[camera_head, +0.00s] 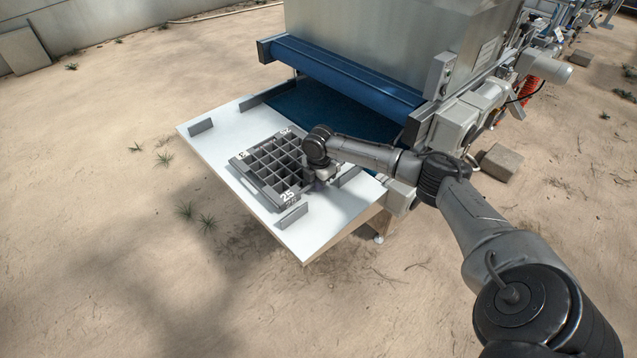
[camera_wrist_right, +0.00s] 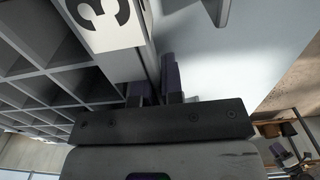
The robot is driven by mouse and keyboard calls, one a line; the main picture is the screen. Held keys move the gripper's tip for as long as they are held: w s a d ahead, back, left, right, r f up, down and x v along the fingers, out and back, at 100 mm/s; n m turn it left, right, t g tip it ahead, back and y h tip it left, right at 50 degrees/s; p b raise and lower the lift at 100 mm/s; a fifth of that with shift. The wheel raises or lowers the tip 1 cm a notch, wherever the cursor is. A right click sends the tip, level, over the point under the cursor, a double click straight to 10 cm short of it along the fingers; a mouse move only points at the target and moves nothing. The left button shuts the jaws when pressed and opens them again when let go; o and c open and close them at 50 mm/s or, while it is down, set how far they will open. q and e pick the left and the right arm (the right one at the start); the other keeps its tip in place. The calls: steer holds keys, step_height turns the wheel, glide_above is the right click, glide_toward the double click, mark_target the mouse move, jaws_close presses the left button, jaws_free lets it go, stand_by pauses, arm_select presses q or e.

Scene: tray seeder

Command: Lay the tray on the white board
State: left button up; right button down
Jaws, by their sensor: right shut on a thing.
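The dark grey tray (camera_head: 257,188) has many square cells and white number labels on its rim. It is over the middle of the white board (camera_head: 335,215), looking level; I cannot tell whether it touches the board. My right gripper (camera_head: 308,182) is at the tray's right side, shut on its rim. In the right wrist view, the tray (camera_wrist_right: 122,66) fills the left part, with its edge between the two fingers of the right gripper (camera_wrist_right: 158,88). The board (camera_wrist_right: 235,60) shows pale behind it. My left gripper is not in view.
Small grey upright plates stand on the board, including one at the left (camera_head: 201,126) and one at the front (camera_head: 291,216). Behind the board is a machine with a blue belt (camera_head: 310,108). Bare board shows around the tray. Sandy ground (camera_head: 120,240) surrounds it.

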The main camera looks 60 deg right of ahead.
steer(key=c, duration=1.4)
jaws_free()
steer(key=shift+f, duration=0.1)
steer(key=shift+o, duration=0.8)
step_height(320, 180, up, 11)
steer(key=p, duration=0.2)
steer(key=shift+p, duration=0.35)
steer(key=shift+r, duration=0.65)
